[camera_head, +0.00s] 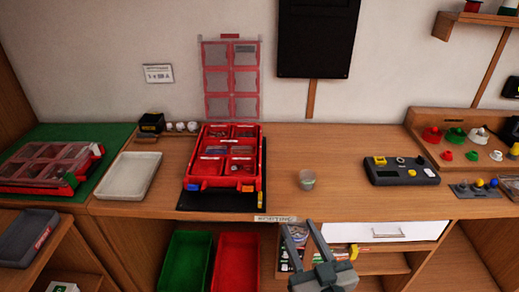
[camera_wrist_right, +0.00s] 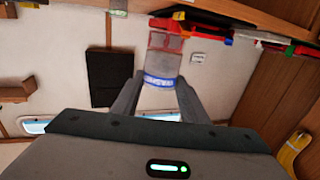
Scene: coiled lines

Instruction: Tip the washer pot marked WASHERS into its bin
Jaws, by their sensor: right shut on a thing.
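My right gripper (camera_head: 298,228) is shut on a clear pot (camera_wrist_right: 160,68) with a blue band, in front of the table's front edge. In the head view the held pot (camera_head: 297,236) shows greyish between the fingers. An open red case (camera_head: 224,186) with several labelled compartments stands on a black mat on the table, behind and left of the gripper; its labels are too small to read. My left gripper is not in view.
A small clear pot with a green band (camera_head: 307,180) stands on the table right of the case. A grey-black box with buttons (camera_head: 400,171) is further right. A pale tray (camera_head: 130,176) is left. Green (camera_head: 186,262) and red (camera_head: 237,262) bins sit below the table.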

